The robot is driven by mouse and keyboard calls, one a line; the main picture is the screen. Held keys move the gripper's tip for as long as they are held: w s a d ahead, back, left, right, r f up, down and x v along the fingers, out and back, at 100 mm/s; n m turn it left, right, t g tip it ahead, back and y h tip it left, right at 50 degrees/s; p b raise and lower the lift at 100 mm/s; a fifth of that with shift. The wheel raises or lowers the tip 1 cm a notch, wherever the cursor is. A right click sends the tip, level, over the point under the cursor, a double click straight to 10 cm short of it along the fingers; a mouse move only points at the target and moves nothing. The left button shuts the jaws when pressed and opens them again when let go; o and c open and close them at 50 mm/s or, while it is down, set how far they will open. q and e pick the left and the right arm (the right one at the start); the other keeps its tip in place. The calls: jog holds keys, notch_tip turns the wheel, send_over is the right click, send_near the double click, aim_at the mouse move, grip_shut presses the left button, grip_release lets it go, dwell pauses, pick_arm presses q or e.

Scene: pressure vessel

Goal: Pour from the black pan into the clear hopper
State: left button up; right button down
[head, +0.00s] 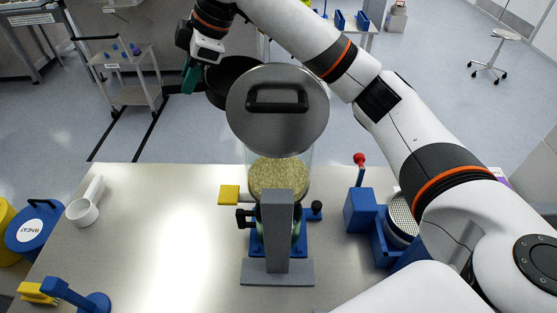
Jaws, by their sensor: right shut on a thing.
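The clear hopper (279,155) stands on the bench in a grey and blue stand, with pale, grain-like material inside. A round grey lid (255,125) with a black handle shows above it and hides its top opening; I cannot tell whether the lid touches the rim. The black pan (230,75) is beyond the lid, up and to the left, partly hidden by it. My right gripper (190,79), with green fingertips, is shut on the pan's handle at its left side. The pan's contents are not visible. My left gripper is not in view.
A white scoop (82,211) lies on the bench at left. A yellow block (229,195) is beside the hopper. A blue device with a red knob (359,159) stands right of it. A blue-lidded container (33,228) is off the left edge. The bench's left middle is clear.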

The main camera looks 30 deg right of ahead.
jog(key=shift+w+a+f+g+h, duration=0.2)
jog(key=shift+w+a+f+g, duration=0.1)
jog(key=shift+w+g, duration=0.25)
jog(key=shift+w+a+f+g+h, duration=0.2)
jog(key=shift+w+f+g, duration=0.1)
jog(key=shift+w+g, duration=0.25)
jog(key=shift+s+d, duration=0.1)
jog(key=shift+d, duration=0.05)
jog(key=shift+r, duration=1.45)
